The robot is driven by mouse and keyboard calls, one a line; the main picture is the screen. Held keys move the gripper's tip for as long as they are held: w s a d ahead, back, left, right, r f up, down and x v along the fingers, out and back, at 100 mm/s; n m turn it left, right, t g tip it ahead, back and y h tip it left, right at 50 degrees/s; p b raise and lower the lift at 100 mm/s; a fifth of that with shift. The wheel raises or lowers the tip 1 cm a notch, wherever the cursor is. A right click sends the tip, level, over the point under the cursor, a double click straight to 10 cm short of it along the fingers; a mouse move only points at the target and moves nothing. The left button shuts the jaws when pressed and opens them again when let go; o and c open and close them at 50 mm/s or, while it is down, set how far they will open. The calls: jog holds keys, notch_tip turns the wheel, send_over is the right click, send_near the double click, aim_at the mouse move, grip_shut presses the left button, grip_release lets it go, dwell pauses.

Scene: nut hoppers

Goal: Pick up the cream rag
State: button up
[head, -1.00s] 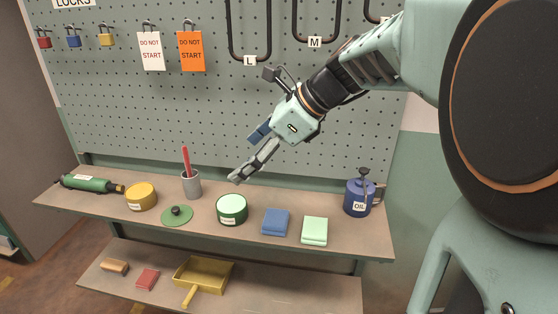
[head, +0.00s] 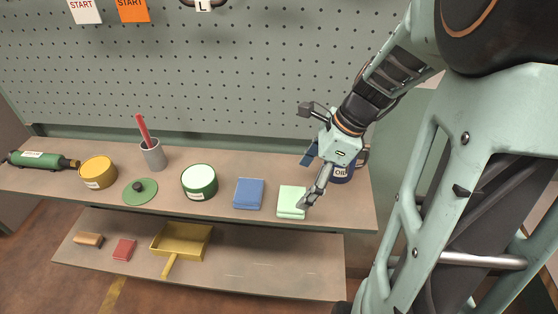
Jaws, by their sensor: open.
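No cloth that looks cream shows in the head view. A folded pale green rag (head: 291,201) lies flat on the upper shelf, towards its right end. A folded blue rag (head: 249,193) lies just left of it. A small folded red cloth (head: 124,249) lies on the lower shelf. My gripper (head: 306,180) is open and empty, with its fingers spread above and at the right side of the pale green rag. The lower fingertip overlaps the rag's right edge in the picture; I cannot tell whether it touches.
A yellow dustpan (head: 183,240) lies below. The pegboard (head: 230,70) rises behind.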

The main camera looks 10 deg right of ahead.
aim_at(293, 197)
jog(key=shift+x, duration=3.15)
jog(key=shift+d, duration=0.1)
jog(key=shift+c, duration=0.7)
jog(key=c, duration=1.2)
